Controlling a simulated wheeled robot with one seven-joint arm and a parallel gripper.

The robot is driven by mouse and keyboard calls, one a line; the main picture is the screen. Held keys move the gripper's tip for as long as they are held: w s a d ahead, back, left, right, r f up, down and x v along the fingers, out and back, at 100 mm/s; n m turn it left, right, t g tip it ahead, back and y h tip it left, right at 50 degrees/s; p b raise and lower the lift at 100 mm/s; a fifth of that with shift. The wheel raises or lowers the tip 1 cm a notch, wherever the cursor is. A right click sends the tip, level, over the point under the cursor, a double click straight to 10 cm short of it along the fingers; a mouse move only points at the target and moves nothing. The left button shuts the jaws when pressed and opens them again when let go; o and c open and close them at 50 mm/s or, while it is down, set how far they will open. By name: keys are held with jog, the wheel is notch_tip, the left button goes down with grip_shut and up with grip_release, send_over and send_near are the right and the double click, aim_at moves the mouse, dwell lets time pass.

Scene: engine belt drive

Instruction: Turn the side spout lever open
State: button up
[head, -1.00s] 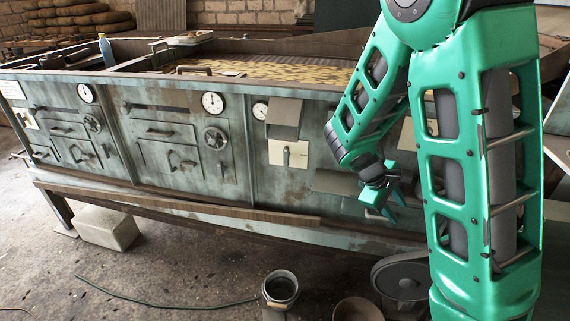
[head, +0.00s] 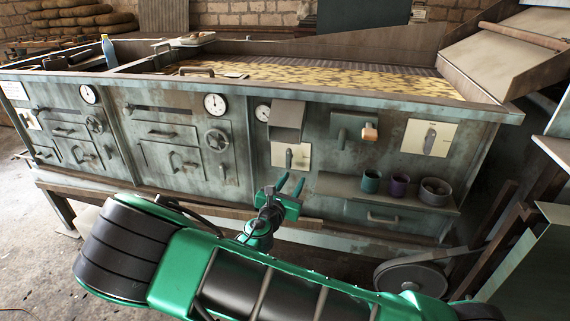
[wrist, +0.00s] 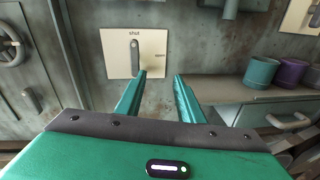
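A cream plate (wrist: 150,52) with a grey lever (wrist: 134,57) is on the machine front in the wrist view. The lever stands about vertical, under the word "shut"; a second, blurred label is at the plate's right. In the head view the same lever (head: 289,158) sits below a hooded box. Another plate with an upright lever (head: 430,140) is further right; no spout label is readable. My gripper (head: 291,184) is open and empty, facing the panel just below the first plate. In the wrist view the fingers (wrist: 160,75) are apart, the left tip just below the lever, not visibly gripping it.
A shelf (head: 335,186) right of my gripper holds a teal cup (head: 371,181), a purple cup (head: 399,186) and a grey bowl (head: 434,191). A spout box (head: 348,127) with an orange-brown handle is above. A handwheel (head: 216,139) is left. A belt pulley (head: 410,279) is low right.

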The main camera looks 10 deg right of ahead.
aim_at(288, 161)
jog(key=w+a+n+t+y, duration=0.2)
jog(key=a+n, duration=0.1)
jog(key=a, duration=0.1)
jog(key=x, duration=1)
jog(key=shift+d, duration=0.25)
grip_shut()
